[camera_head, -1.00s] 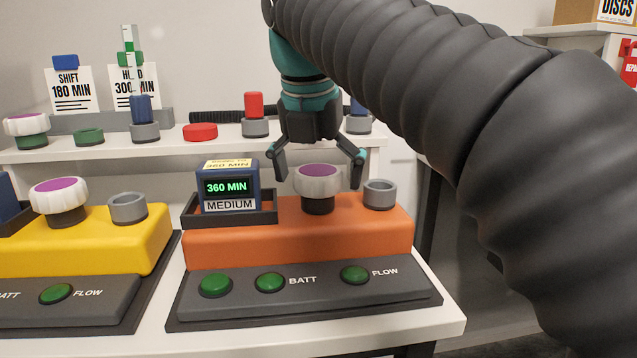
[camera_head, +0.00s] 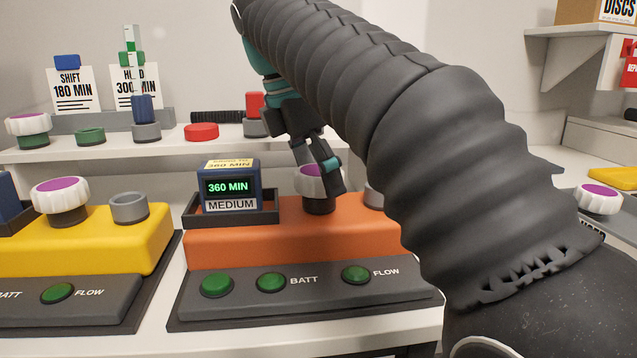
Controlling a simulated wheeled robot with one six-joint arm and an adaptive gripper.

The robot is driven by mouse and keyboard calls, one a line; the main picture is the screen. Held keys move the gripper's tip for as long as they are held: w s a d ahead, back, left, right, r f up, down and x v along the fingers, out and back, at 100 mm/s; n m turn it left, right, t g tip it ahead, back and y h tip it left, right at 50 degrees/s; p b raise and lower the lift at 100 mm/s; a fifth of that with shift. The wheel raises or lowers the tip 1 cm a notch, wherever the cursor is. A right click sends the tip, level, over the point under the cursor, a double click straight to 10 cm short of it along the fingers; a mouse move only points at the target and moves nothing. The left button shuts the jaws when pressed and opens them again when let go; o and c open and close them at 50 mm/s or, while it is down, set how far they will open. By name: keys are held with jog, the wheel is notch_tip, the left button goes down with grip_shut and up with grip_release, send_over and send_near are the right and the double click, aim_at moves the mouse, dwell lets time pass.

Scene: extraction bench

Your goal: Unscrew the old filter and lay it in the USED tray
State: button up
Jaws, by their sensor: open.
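A white filter with a purple top (camera_head: 308,186) stands upright on a dark neck on the orange unit (camera_head: 290,235). My gripper (camera_head: 318,172) is open over it, with its fingers turned. One finger crosses the front right of the filter and hides part of it; the other shows at its upper left. I cannot tell whether the fingers touch it. A similar filter (camera_head: 60,195) stands on the yellow unit (camera_head: 90,243) at the left. No tray marked USED can be made out.
A boxed meter reading 360 MIN (camera_head: 229,187) sits in a dark holder just left of the filter. A grey socket (camera_head: 374,197) on the right is partly behind my arm. Another purple-topped part (camera_head: 599,198) stands far right. My arm hides much of the right side.

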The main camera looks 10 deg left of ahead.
jog(key=c, duration=1.3)
jog(key=n, duration=0.3)
jog(key=shift+n+t+y, duration=0.3)
jog(key=shift+t, duration=0.1)
jog(key=n+y, duration=0.1)
jog(key=n, duration=0.3)
jog(key=shift+t, duration=0.4)
jog(key=n+y, duration=0.1)
jog(key=n, duration=0.2)
jog(key=n+y, duration=0.1)
jog(key=n, duration=0.3)
jog(key=o, duration=1.3)
